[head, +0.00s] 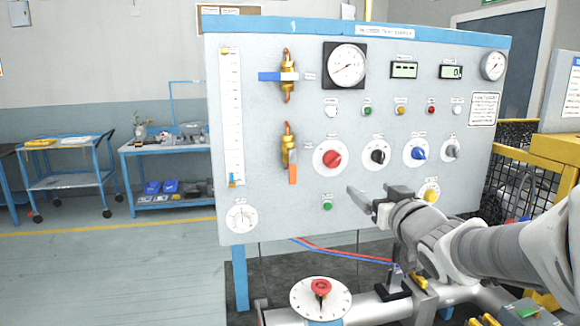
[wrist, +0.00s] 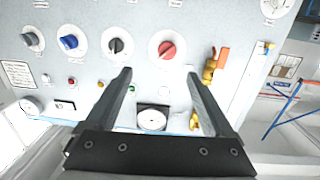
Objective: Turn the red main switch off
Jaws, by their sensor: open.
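The red main switch (head: 332,158) is a red knob on a round white plate, in the row of knobs on the grey panel (head: 280,215). In the wrist view the red knob (wrist: 167,49) shows just beyond the fingertips, roughly between them. Its exact turn position and markings are too small to read. My gripper (head: 369,190) is open and empty, in front of the panel and below and to the right of the red knob in the head view. Its two fingers (wrist: 158,74) are spread wide in the wrist view and appear apart from the knob.
Black (head: 378,156), blue (head: 417,153) and grey (head: 451,151) knobs sit right of the red one. A yellow knob (head: 429,191) is close to my wrist. An orange-handled brass valve (head: 290,152) is to the left. A red-topped dial (head: 320,289) stands below in front.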

